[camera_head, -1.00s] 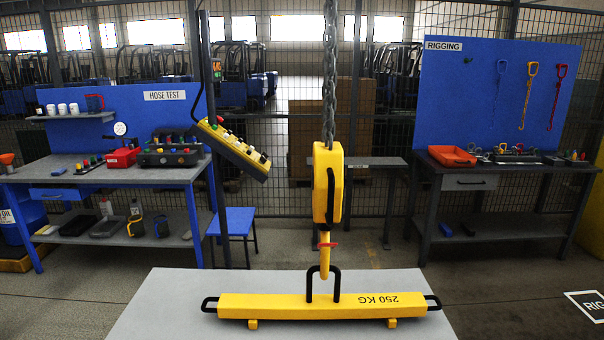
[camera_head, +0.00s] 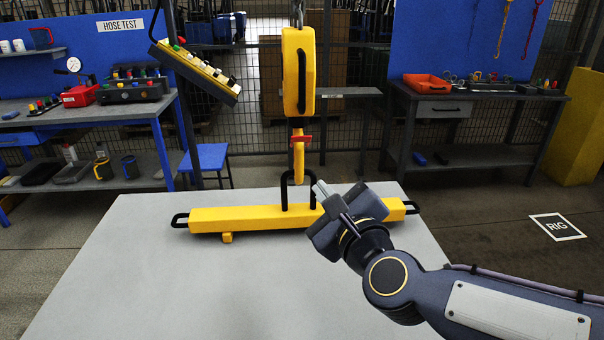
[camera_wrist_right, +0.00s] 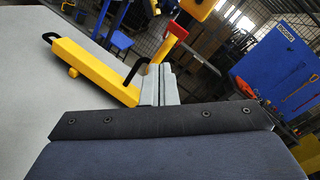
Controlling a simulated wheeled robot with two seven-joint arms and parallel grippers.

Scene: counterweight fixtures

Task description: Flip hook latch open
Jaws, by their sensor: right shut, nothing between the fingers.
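A yellow hook (camera_head: 298,160) with a red latch (camera_head: 301,138) hangs from a yellow hoist block (camera_head: 298,75) over the table. Its lower end is at the black lifting loop (camera_head: 284,190) of the yellow counterweight bar (camera_head: 235,217). In the wrist view the red latch (camera_wrist_right: 176,29) shows just beyond the fingertips, with the yellow hook (camera_wrist_right: 166,47) below it. My right gripper (camera_head: 318,187) is shut and empty, in front of and slightly right of the hook. It hides part of the bar. Whether its tips touch anything, I cannot tell. My left gripper is not in view.
The bar lies on a grey table (camera_head: 200,290), clear at the front left. A workbench with an orange tray (camera_head: 438,82) is behind at the right. A blue stool (camera_head: 207,158) stands behind the table.

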